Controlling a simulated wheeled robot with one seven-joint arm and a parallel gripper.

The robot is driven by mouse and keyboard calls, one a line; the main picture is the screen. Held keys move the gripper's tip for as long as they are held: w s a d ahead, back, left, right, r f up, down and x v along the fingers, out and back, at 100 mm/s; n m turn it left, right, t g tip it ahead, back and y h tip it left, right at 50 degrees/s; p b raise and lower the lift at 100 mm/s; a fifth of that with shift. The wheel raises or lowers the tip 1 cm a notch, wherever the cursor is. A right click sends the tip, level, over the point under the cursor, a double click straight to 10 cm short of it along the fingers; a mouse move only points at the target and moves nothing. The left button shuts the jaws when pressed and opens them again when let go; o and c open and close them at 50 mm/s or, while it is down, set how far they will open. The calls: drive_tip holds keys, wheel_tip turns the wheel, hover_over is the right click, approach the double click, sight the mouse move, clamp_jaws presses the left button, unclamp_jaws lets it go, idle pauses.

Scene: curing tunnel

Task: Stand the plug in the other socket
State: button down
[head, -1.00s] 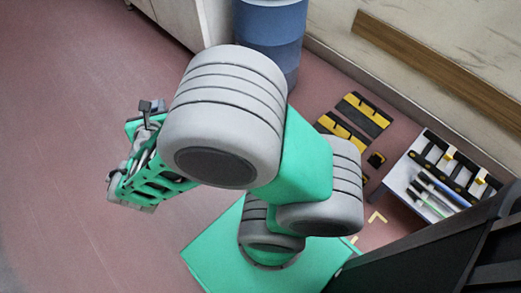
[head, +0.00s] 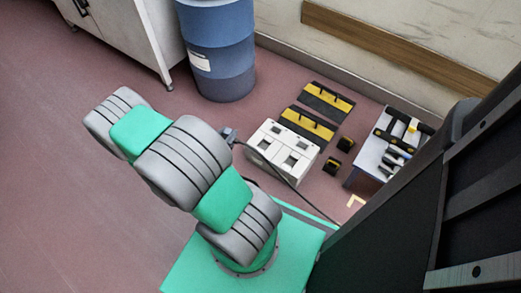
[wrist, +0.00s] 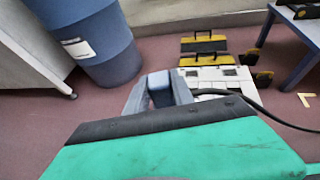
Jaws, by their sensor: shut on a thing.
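The plug (wrist: 160,88) is a blue-grey block with a dark cable trailing from it. My gripper (wrist: 158,100) is shut on it, the fingers mostly hidden behind the green and black housing. In the head view the plug (head: 228,135) shows just past my arm, left of the white socket box (head: 262,158). I cannot tell the plug's exact height or tilt.
A blue drum (head: 217,60) stands behind, beside a white cabinet (head: 115,30). A table with tools (head: 372,160) stands further right. Floor at left is clear.

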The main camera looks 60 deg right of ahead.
drive_tip(key=s+d+f+m+g, duration=0.35)
drive_tip(key=s+f, duration=0.35)
drive_tip(key=s, duration=0.5)
drive_tip(key=shift+n, duration=0.35)
drive_tip(key=shift+w+d+f+b, duration=0.85)
drive_tip(key=shift+d+f+b, duration=0.85)
drive_tip(key=shift+d+f, duration=0.5)
drive_tip(key=shift+w+d+f+b, duration=0.85)
drive_tip(key=shift+d+f+b, duration=0.85)
drive_tip(key=shift+d+f, duration=0.45)
drive_tip(key=shift+w+d+f+b, duration=0.85)
drive_tip(key=shift+d+f+b, duration=0.85)
drive_tip(key=shift+d+f, duration=0.45)
drive_tip(key=c, duration=1.1)
unclamp_jaws()
